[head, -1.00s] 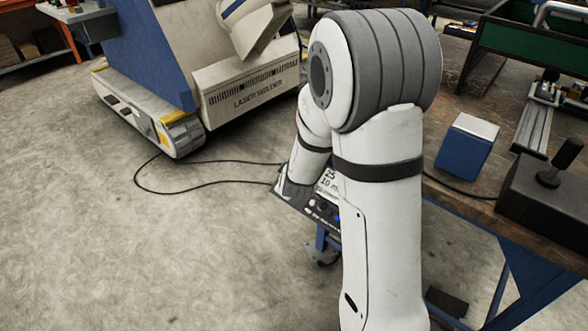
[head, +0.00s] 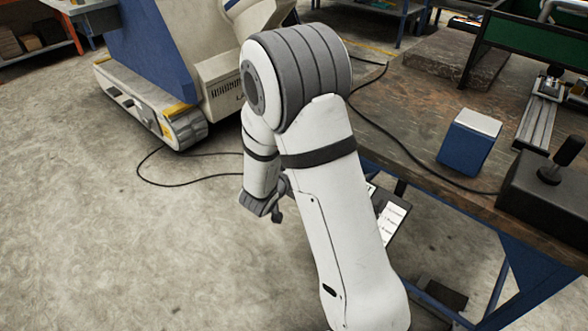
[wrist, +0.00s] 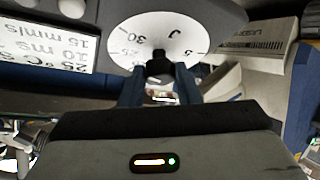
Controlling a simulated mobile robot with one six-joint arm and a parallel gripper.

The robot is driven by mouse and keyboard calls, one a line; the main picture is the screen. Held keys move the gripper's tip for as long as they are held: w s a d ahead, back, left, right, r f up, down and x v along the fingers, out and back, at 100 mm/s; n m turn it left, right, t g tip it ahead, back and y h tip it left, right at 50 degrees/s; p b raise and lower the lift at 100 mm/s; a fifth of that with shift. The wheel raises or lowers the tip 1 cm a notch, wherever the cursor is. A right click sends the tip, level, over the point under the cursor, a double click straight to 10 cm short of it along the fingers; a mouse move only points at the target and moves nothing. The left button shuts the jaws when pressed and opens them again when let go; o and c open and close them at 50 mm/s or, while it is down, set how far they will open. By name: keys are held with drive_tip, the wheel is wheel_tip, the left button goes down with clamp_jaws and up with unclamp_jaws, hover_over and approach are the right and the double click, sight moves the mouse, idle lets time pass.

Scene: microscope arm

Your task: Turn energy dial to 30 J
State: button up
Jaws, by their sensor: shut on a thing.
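In the wrist view the energy dial (wrist: 125,22) is a round white face with black figures and a "J". The marks "30" and "25" show on its left side. A black knob (wrist: 159,55) stands at the front of the dial. My gripper (wrist: 160,70) has its two blue-grey fingers shut on this knob, one on each side. I cannot tell which mark the knob points to. In the head view my arm covers the dial, and the fingers cannot be made out clearly.
A white display (wrist: 45,45) with printed readings is beside the dial. In the head view a workbench (head: 425,130) with a blue box (head: 468,142) stands on the right. A tracked machine (head: 170,90) is at the back left, with a black cable on the open floor.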

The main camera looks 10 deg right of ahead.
drive_tip(key=shift+w+m+g+h, duration=0.1)
drive_tip(key=shift+m+g+h, duration=0.3)
drive_tip(key=shift+m, duration=0.5)
drive_tip(key=o, duration=1)
drive_tip(key=shift+a, duration=0.1)
drive_tip(key=p+v, duration=0.2)
drive_tip(key=v, duration=0.5)
drive_tip(key=shift+s+a, duration=0.25)
drive_tip(key=shift+s, duration=0.05)
